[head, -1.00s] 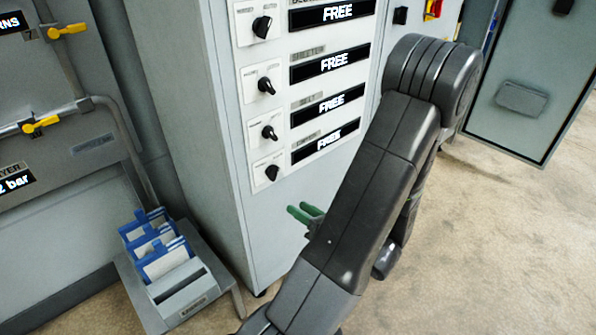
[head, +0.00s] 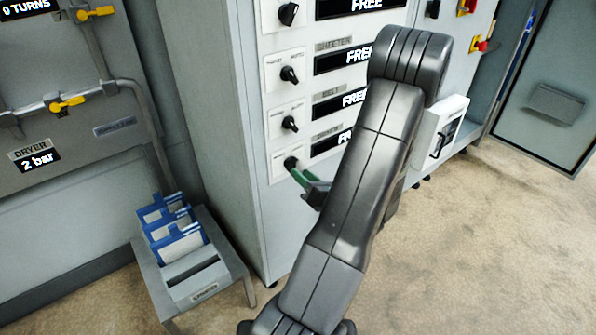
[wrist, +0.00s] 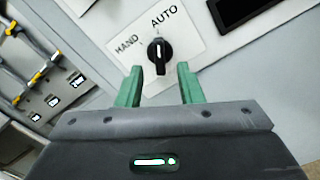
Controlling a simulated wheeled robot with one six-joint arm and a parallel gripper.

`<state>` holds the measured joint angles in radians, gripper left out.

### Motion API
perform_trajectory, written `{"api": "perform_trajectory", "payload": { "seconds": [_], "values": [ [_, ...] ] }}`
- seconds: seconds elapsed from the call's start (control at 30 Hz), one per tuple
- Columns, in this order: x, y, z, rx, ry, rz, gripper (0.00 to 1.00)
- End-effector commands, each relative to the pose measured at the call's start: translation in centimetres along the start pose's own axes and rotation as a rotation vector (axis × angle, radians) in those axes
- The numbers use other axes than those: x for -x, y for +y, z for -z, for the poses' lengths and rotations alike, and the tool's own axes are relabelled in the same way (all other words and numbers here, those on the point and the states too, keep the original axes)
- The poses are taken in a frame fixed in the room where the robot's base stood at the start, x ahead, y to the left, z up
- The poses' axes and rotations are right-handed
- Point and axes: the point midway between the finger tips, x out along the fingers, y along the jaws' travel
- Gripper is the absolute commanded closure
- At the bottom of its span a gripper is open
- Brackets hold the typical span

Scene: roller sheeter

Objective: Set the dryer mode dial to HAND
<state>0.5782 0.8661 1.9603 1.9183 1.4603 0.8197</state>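The bottom dial of the panel column (head: 291,163) is a black knob on a white plate; its row label is too small to read surely. In the wrist view the knob (wrist: 159,52) shows a white mark pointing up, toward AUTO rather than HAND at its left. My gripper (wrist: 159,70) is open, with one green finger on each side below the knob and a gap between them. In the head view my gripper (head: 306,181) is close to the bottom dial, partly hidden by my arm. Contact with the knob cannot be told.
Other dials (head: 290,74) sit above in the same column, beside black displays (head: 343,57) partly hidden by my arm. A rack with blue-edged holders (head: 172,228) stands on a low stand at left. Yellow-handled valves (head: 68,103) are on the left machine. Floor at right is clear.

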Motion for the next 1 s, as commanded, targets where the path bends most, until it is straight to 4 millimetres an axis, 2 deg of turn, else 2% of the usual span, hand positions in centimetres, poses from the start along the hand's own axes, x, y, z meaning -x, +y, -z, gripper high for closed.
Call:
{"api": "perform_trajectory", "payload": {
  "seconds": [0.1, 0.23, 0.6, 0.63, 0.8, 1.0],
  "values": [
    [-1.6, 0.0, 0.0, 0.002, 0.002, -0.002, 0.66],
    [-2.6, 0.0, 0.0, 0.001, 0.001, -0.001, 0.66],
    [-3.1, 0.0, 0.0, 0.000, 0.000, 0.001, 0.66],
    [-3.1, 0.0, 0.0, 0.000, 0.000, 0.000, 0.68],
    [-3.1, 0.0, 0.0, 0.000, 0.000, 0.001, 1.00],
    [-3.1, 0.0, 0.0, 0.004, 0.000, 0.001, 1.00]
  ]
}}
